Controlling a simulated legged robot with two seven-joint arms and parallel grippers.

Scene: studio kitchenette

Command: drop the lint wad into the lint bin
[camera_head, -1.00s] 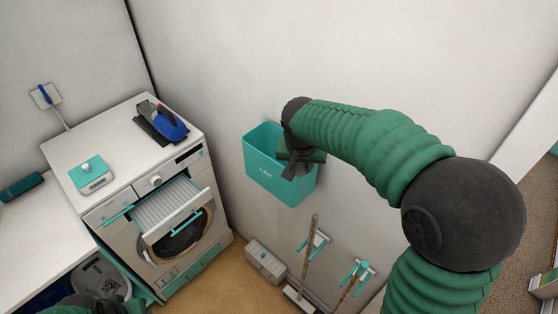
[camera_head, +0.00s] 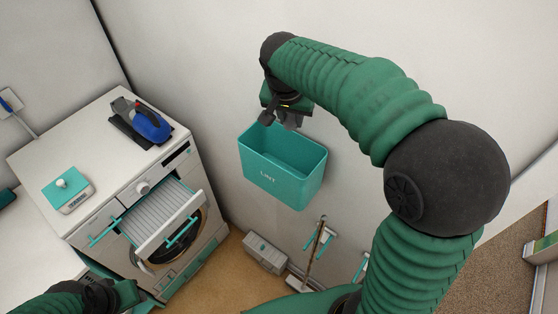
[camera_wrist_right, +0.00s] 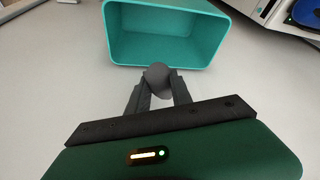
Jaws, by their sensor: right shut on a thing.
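The lint bin (camera_head: 284,183) is a teal, open-topped box marked LINT on the wall. Its opening also shows at the top of the right wrist view (camera_wrist_right: 214,36). My right gripper (camera_head: 280,122) is at the bin's back-left rim in the head view. In the wrist view the grey, rounded lint wad (camera_wrist_right: 158,76) is pinched between its fingertips, just short of the near rim in the picture. I cannot make out the wad in the head view. My left gripper (camera_head: 108,296) is at the bottom left, partly cut off, and its jaws are unclear.
A white washer (camera_head: 100,150) stands left of the bin, with its drawer (camera_head: 160,215) pulled out. A blue-and-grey device (camera_head: 145,122) and a teal-topped scale (camera_head: 68,190) are on it. A grey box (camera_head: 265,252) and a brush (camera_head: 315,255) are below the bin.

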